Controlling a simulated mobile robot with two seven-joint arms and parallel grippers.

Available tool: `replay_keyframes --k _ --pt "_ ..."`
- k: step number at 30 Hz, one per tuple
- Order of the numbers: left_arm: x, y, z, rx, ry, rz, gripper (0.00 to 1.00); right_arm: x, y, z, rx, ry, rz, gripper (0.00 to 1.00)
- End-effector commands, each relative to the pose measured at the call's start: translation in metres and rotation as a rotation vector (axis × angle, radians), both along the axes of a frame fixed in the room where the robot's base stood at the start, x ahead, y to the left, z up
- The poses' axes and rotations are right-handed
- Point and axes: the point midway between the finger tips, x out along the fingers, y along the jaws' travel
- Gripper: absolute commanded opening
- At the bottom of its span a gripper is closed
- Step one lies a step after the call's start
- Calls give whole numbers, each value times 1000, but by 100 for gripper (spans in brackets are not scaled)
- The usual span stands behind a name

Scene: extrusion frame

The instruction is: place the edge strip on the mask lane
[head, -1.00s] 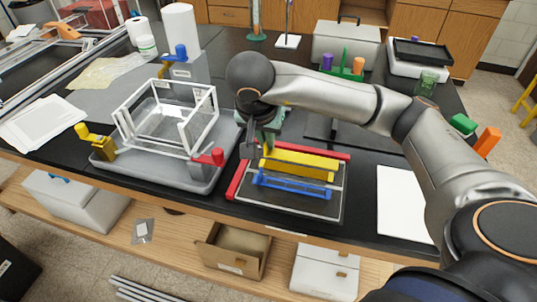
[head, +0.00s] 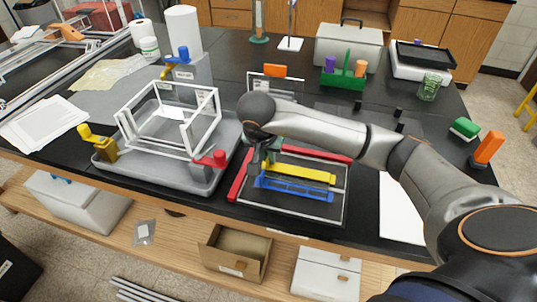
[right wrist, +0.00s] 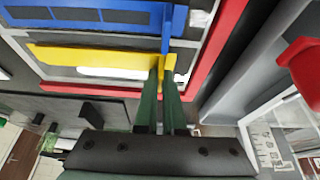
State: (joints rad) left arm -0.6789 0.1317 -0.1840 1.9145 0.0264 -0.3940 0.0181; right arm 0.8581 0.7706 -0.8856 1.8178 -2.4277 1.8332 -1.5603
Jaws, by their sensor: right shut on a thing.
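A flat fixture (head: 292,214) with a red L-shaped border (head: 238,178) and a white outline lies on the black bench. A yellow bar (head: 308,173) and a blue bar (head: 295,189) run side by side across it. My right gripper (head: 268,156) is low over the fixture at the yellow bar's left end. In the right wrist view, its green fingers (right wrist: 162,70) are shut on the yellow end piece, beside a blue upright (right wrist: 167,28). A whitish strip (right wrist: 108,73) shows along the yellow bar. I cannot tell which piece is named the edge strip. My left gripper is out of view.
A grey tray (head: 205,178) with a white open frame (head: 185,146) stands to the left, with a red knob (head: 219,159) near the fixture. White paper (head: 398,210) lies to the right. A green caddy (head: 345,78) stands behind. Bare bench lies between paper and fixture.

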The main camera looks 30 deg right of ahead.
Motion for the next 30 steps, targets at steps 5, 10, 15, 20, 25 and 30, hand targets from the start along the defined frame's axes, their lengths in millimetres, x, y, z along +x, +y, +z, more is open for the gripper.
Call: replay_keyframes --k 5,10,15,20,25,30 --pt "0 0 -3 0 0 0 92 0 0 -4 -1 -1 0 9" --pt "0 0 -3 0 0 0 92 0 0 -3 -1 1 0 28" --pt "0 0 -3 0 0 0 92 0 0 -3 -1 1 0 36" --pt "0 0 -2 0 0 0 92 0 0 -2 0 0 0 36" --pt "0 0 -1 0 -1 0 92 -1 3 10 1 -4 2 36" --pt "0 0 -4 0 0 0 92 -10 14 44 1 -7 4 36"
